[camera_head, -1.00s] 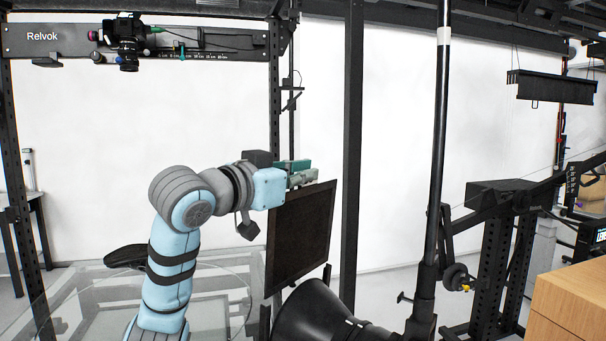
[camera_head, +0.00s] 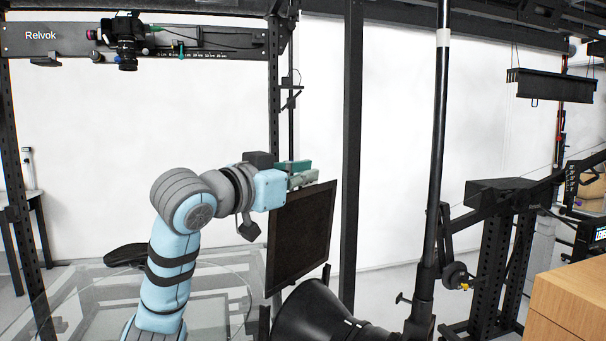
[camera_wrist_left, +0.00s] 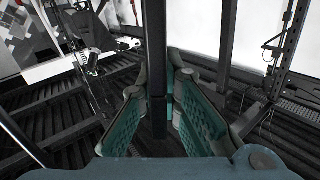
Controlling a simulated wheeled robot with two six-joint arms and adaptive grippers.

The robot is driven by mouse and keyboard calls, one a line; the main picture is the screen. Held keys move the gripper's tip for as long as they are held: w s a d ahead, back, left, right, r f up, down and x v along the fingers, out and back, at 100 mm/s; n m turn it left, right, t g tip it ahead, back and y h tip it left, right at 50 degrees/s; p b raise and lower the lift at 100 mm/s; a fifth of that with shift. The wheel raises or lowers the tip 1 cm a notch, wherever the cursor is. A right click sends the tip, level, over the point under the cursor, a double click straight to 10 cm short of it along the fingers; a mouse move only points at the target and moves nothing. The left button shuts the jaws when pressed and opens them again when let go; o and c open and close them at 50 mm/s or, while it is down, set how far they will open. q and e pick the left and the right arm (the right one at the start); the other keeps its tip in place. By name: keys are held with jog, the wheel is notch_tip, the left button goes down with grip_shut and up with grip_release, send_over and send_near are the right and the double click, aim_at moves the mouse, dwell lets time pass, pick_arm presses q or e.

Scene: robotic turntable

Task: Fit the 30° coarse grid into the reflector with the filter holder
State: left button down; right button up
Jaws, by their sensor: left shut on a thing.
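The coarse grid (camera_head: 301,236) is a dark square panel in a black frame, standing upright in the head view. My left gripper (camera_head: 304,178) is shut on its top edge. In the left wrist view, the teal finger pads of my left gripper (camera_wrist_left: 160,112) lie on both sides of a dark upright strip, which looks like the grid's frame edge-on. The reflector (camera_head: 309,316) is a black cone just below the grid, cut off by the bottom edge. Thin dark uprights of the filter holder (camera_head: 264,324) show beside it. Whether the grid touches the holder is unclear. My right gripper is out of view.
A black stand pole (camera_head: 436,150) rises right of the reflector, and a dark rack post (camera_head: 351,140) stands behind the grid. A round glass turntable (camera_head: 215,290) lies behind my left arm. A wooden box (camera_head: 572,308) is at the lower right.

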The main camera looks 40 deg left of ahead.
aim_at(295, 275)
pick_arm(q)
jog(key=shift+f+b, duration=0.4)
jog(key=shift+a+f+b, duration=0.35)
jog(key=shift+f+b, duration=2.45)
jog(key=shift+f, duration=0.2)
jog(key=shift+a+f+b, duration=0.3)
jog(key=shift+f+b, duration=2.5)
jog(key=shift+f, duration=0.2)
jog(key=shift+a+f+b, duration=0.35)
jog(key=shift+f+b, duration=2.45)
jog(key=shift+f, duration=0.2)
jog(key=c, duration=1.7)
grip_release()
